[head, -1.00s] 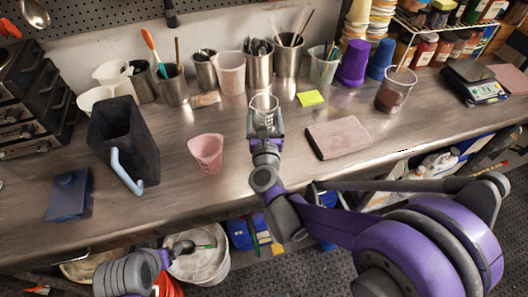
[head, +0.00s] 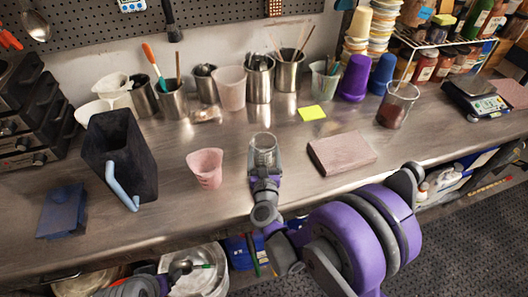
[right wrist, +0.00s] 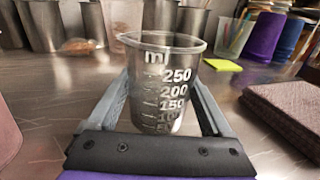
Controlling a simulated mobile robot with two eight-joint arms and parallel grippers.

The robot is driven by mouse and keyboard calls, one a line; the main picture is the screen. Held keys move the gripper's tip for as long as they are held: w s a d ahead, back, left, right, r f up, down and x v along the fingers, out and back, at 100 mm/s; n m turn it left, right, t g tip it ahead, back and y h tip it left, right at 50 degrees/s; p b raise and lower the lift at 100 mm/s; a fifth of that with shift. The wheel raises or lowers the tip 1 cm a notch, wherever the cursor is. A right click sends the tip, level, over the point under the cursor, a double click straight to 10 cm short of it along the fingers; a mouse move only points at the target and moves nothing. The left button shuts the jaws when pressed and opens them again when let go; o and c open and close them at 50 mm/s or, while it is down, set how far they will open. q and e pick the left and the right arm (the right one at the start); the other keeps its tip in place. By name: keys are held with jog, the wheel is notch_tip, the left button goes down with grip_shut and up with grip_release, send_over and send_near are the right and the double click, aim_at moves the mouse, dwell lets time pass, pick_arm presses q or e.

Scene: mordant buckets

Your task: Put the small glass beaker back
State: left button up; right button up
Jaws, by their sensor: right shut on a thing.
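The small clear glass beaker (head: 264,146) has white volume marks that show in the right wrist view (right wrist: 165,85). My right gripper (head: 265,168) is shut on it, one finger on each side, and holds it upright. The beaker appears over the front part of the steel bench, between a pink cup and a pinkish-brown block. I cannot tell whether its base touches the bench. My left gripper is not clearly visible; only part of my left arm shows at the bottom left of the head view.
The pink cup (head: 206,168) stands left of the beaker and the block (head: 341,153) lies right of it. A black pitcher (head: 120,150) stands farther left. Steel tool cups (head: 259,80) line the back. The bench (head: 235,130) is bare behind the beaker, before a yellow note (head: 312,113).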

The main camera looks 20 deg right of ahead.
jog(key=shift+f, duration=0.2)
jog(key=o, duration=1.5)
jog(key=shift+c, duration=0.2)
jog(key=shift+o, duration=0.2)
jog(key=shift+r, duration=0.1)
jog(key=shift+r, duration=0.15)
jog(key=b+v, duration=0.2)
jog(key=v, duration=1)
